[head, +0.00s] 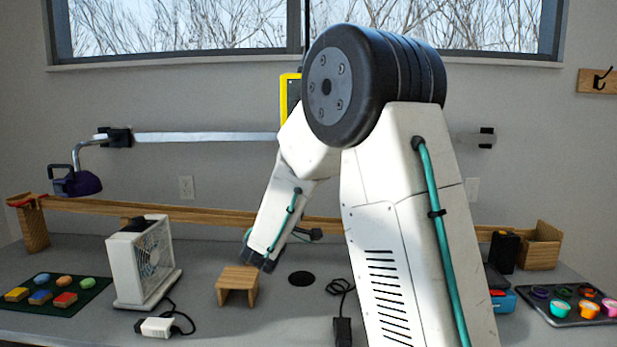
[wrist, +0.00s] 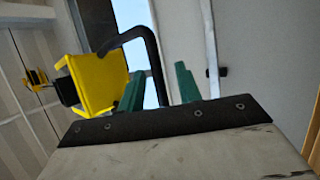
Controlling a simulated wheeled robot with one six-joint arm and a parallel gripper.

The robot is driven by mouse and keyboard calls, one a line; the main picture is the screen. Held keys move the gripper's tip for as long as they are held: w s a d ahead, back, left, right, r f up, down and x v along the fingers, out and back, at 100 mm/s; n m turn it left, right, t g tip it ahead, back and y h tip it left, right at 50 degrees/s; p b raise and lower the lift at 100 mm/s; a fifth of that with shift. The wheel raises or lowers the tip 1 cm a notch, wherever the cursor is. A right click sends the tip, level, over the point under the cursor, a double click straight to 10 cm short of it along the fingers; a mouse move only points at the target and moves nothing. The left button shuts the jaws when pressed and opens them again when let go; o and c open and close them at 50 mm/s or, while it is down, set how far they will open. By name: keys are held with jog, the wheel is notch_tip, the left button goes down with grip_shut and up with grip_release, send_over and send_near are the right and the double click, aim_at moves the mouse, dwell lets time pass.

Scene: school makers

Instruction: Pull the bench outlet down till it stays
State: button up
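The bench outlet is a yellow box (wrist: 97,82) with a bent black handle (wrist: 140,33), seen large in the wrist view. A dark fitting joins it toward a small yellow and black mount (wrist: 38,78) near the panelled ceiling. In the head view only a yellow edge of the outlet (head: 285,98) shows behind my arm. My gripper (wrist: 158,72) has two green fingers standing apart. One leg of the handle appears between them in the picture; whether it touches either finger cannot be told. In the head view my arm hides most of the outlet, and my fingers cannot be made out.
On the bench are a white fan (head: 140,262), a small wooden stand (head: 237,284), a green mat (head: 85,300) with coloured blocks and a dark tray (head: 560,318) of cups. A purple lamp (head: 78,183) and a wall rail (head: 205,137) are behind.

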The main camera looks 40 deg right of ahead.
jog(key=v, duration=0.4)
jog(key=shift+a+f, duration=0.1)
dwell(0.4)
